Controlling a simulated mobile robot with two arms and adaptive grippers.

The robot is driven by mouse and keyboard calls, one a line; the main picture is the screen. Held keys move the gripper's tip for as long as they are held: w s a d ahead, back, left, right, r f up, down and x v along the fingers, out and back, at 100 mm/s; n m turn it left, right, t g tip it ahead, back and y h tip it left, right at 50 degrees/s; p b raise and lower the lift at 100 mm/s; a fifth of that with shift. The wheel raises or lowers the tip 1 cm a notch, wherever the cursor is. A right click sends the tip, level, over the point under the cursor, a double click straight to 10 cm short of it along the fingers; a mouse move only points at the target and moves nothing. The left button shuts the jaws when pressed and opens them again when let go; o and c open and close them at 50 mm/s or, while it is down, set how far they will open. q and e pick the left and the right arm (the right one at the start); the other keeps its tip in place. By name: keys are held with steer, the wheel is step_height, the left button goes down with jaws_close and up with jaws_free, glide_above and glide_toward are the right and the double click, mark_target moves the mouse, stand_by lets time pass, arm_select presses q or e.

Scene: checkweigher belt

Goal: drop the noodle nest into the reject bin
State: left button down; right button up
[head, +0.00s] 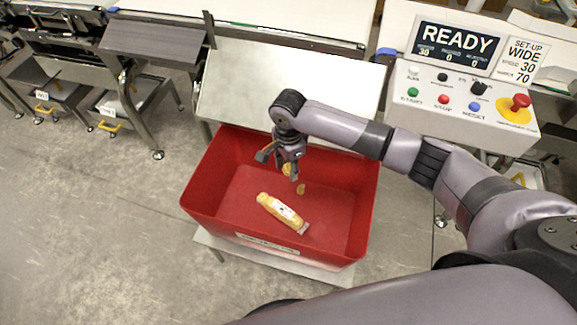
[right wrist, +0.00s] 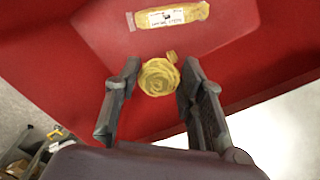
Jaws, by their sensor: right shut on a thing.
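The noodle nest (right wrist: 159,77) is a round, coiled yellow bundle between the two fingers of my right gripper (right wrist: 157,80) in the right wrist view. In the head view the right gripper (head: 282,168) points down over the back part of the reject bin (head: 222,165), with the nest (head: 287,170) partly hidden by the fingers. The bin is a red, open-topped tub with sloping walls and a label on its front. The nest appears to be above the bin floor; the exact height is hard to tell. My left gripper is not in view.
A yellow pack with a white label (head: 281,211) lies in the bin, with a small yellow piece (head: 301,189) near it. A pale sloping plate (head: 290,75) stands behind the bin. A control panel (head: 465,110) with buttons and a READY display is at the right.

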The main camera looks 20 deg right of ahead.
mark_target(289, 167)
steer(key=o, duration=1)
steer(key=shift+c, duration=0.2)
step_height(289, 167, up, 12)
steer(key=shift+f, duration=0.1)
stand_by(0.4)
